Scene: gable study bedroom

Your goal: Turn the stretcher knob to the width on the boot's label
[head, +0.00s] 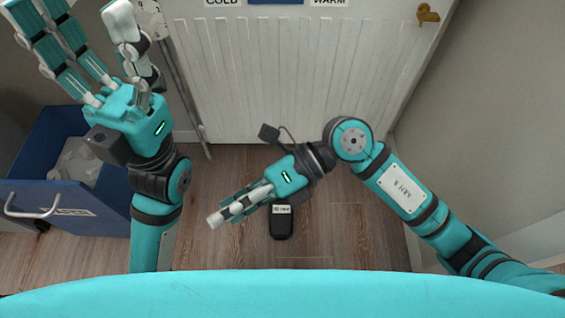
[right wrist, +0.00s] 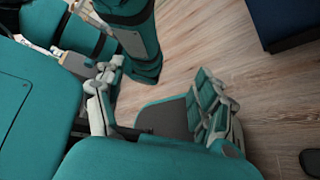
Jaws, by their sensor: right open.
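I cannot make out a boot or a stretcher knob for sure in either view. A small dark rounded object (head: 282,224) with a white label lies low on the floor in the head view; the label's print is too small to read surely. My right gripper (head: 222,214) is just left of it, pointing left and down, with nothing seen in its fingers. In the right wrist view its fingers (right wrist: 160,100) stand apart, open, with parts of my own body and floor beyond. My left gripper (head: 80,35) is raised at the upper left, fingers spread and empty.
A blue open box (head: 50,150) with a silver handle stands at the left with grey things inside. A white panelled door (head: 290,80) closes the back, with signs at its top edge and a brass knob (head: 427,14). Wooden floor (head: 345,235) is clear at the middle right.

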